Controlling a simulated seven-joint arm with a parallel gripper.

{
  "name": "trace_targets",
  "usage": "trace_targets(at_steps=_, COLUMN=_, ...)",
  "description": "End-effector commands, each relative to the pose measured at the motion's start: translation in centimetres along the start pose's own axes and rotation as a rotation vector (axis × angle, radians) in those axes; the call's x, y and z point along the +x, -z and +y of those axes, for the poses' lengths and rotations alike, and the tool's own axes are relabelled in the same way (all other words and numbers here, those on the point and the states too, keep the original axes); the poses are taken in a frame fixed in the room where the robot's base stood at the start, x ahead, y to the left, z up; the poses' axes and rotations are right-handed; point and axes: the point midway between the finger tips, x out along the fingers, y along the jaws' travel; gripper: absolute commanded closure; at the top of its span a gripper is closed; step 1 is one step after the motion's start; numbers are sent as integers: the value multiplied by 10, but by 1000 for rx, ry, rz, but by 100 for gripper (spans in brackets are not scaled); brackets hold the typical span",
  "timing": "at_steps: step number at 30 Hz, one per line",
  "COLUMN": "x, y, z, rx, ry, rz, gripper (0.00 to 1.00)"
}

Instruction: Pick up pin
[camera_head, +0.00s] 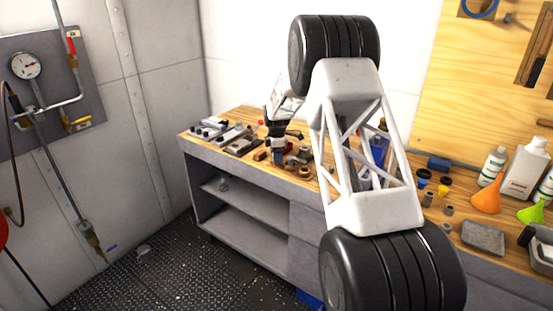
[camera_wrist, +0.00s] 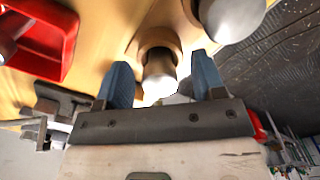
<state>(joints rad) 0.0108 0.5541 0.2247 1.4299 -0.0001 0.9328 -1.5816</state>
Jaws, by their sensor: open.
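In the wrist view a short metal cylinder (camera_wrist: 159,73), which looks like the pin, stands out of a wider brownish round part on the wooden surface. My gripper (camera_wrist: 164,74) is open, with its two blue fingers on either side of the cylinder's end and visible gaps to it. Nothing is held. In the head view my gripper (camera_head: 279,158) is low over the workbench among small parts. The pin cannot be made out there.
The wooden workbench (camera_head: 228,118) carries several grey blocks left of my gripper. In the wrist view a red tray (camera_wrist: 40,35) lies at the left and a rounded metal part (camera_wrist: 232,16) is close at the upper right. Bottles (camera_head: 523,168) and funnels stand farther right.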

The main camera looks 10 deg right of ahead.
Motion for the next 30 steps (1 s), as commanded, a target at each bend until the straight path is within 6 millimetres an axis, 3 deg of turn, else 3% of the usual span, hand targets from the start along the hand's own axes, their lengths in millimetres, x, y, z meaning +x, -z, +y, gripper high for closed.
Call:
trace_targets(at_steps=8, x=0, y=0, z=0, rx=0, ry=0, rz=0, gripper=37)
trace_targets(at_steps=20, x=0, y=0, z=0, rx=0, ry=0, rz=0, gripper=93)
trace_targets(at_steps=30, x=-3, y=0, z=0, rx=0, ry=-1, rz=0, gripper=93)
